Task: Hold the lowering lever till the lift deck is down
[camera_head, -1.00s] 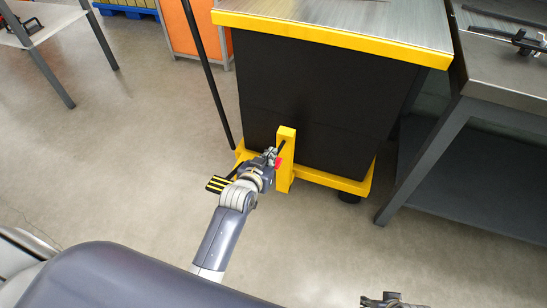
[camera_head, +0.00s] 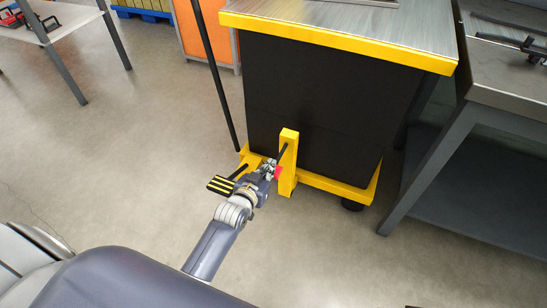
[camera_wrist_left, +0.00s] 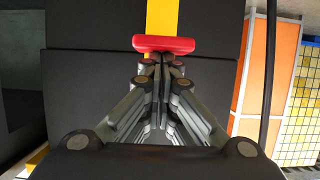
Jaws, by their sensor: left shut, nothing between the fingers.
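The lift deck (camera_head: 340,37) is a metal top with a yellow edge, standing high above its yellow base frame (camera_head: 340,188) on a black skirt (camera_head: 320,100). A yellow post (camera_head: 288,165) stands at the front of the base. The lowering lever's red grip (camera_head: 278,173) shows beside the post; in the left wrist view the red grip (camera_wrist_left: 164,44) lies across the fingertips. My left gripper (camera_head: 271,168) is shut with nothing between its fingers, its tips at the red grip. Whether they touch it is unclear. My right gripper is not clearly visible.
A black-and-yellow striped pedal (camera_head: 221,185) sticks out left of my left gripper. A tall black bar (camera_head: 213,75) rises at the base's left corner. A grey workbench (camera_head: 505,75) stands close on the right. Open floor (camera_head: 130,150) lies to the left.

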